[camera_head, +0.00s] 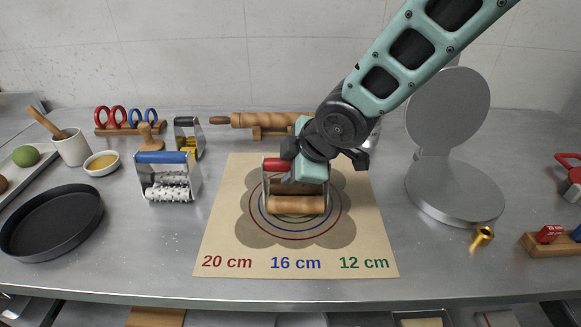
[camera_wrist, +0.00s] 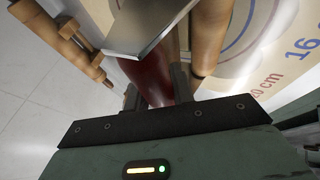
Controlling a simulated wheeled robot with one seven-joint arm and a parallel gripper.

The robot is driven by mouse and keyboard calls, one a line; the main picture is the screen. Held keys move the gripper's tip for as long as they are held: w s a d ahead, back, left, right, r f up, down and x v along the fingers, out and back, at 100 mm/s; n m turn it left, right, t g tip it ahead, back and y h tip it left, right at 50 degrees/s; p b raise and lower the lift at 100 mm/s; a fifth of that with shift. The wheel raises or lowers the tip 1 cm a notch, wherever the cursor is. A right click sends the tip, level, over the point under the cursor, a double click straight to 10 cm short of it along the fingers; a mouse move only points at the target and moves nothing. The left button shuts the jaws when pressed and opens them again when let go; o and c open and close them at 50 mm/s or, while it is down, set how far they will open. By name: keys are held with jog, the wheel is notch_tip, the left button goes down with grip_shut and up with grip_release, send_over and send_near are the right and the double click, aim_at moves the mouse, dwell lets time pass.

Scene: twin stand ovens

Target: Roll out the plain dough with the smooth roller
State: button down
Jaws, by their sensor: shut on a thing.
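The smooth roller (camera_head: 297,205) has a plain wooden cylinder in a metal frame with a red handle (camera_head: 276,164). It is over the middle of the printed mat (camera_head: 220,235), inside the coloured rings. My gripper (camera_head: 297,165) is above it, shut on the red handle, which shows dark red between the fingers (camera_wrist: 158,88) in the wrist view. The metal frame (camera_wrist: 150,28) and wooden cylinder (camera_wrist: 210,40) also show there. Whether the cylinder touches anything below is unclear.
A blue-handled studded roller (camera_head: 168,182) stands left of the mat, with another roller (camera_head: 188,138) behind. A wooden rolling pin (camera_head: 265,119) rests at the back. A dark pan (camera_head: 52,222) is far left; a round hinged press (camera_head: 455,190) is right. The mat's front is clear.

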jog(key=shift+w+r, duration=0.1)
jog(key=shift+w+r+p, duration=0.2)
jog(key=shift+w+p, duration=0.7)
jog(key=shift+w+f, duration=0.1)
jog(key=shift+w, duration=0.3)
jog(key=shift+s+f+b, duration=0.2)
jog(key=shift+s+b, duration=0.25)
jog(key=shift+s, duration=0.05)
jog(key=shift+s+f+b, duration=0.15)
jog(key=shift+s+b, duration=0.3)
jog(key=shift+s, duration=0.5)
jog(key=shift+r, duration=0.15)
notch_tip(320, 180, up, 6)
jog(key=p, duration=0.4)
jog(key=shift+p, duration=0.35)
